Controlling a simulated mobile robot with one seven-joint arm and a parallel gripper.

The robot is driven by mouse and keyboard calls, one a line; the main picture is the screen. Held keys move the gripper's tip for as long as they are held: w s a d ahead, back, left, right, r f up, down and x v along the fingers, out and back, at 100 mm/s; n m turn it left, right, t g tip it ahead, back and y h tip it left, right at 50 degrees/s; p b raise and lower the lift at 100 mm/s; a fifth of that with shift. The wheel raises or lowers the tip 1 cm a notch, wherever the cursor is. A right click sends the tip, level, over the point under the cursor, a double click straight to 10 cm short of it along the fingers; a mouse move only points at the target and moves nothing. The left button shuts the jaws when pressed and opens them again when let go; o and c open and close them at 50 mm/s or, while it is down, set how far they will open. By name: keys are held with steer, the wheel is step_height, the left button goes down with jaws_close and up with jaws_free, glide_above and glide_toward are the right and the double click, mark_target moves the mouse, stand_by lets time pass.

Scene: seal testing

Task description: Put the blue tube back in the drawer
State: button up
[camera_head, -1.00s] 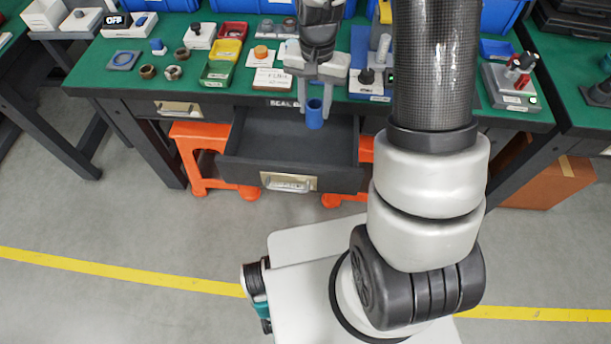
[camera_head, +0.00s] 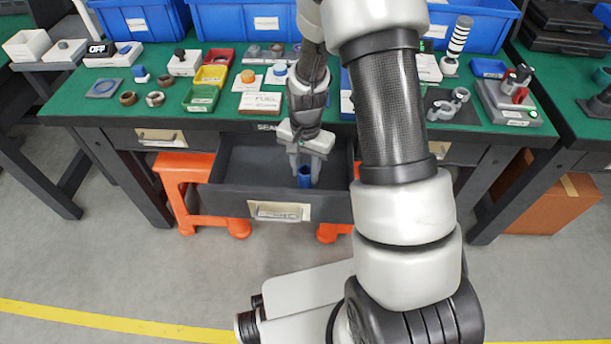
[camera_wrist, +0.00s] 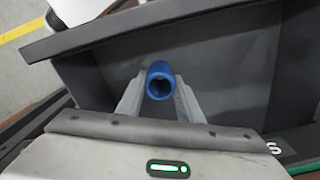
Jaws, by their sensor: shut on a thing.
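The blue tube (camera_head: 304,178) is held upright between the fingertips of my gripper (camera_head: 305,168). The gripper is shut on it. In the wrist view the tube (camera_wrist: 160,82) shows its open round end toward the camera, with a finger of my gripper (camera_wrist: 160,95) on each side. The drawer (camera_head: 232,198) is pulled out from under the green-topped bench, and its dark floor looks bare. The tube is over or inside the drawer, near the front wall. I cannot tell whether its lower end touches the drawer floor.
The green bench top (camera_head: 80,105) above the drawer holds small coloured trays, rings and fittings. An orange stool (camera_head: 180,175) stands under the bench to the left of the drawer. A closed drawer (camera_head: 160,137) is further left. The floor in front is clear.

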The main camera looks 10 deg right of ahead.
steer(key=shift+f, duration=0.85)
steer(key=shift+f, duration=0.15)
steer(key=o, duration=1.1)
steer(key=shift+c, duration=0.2)
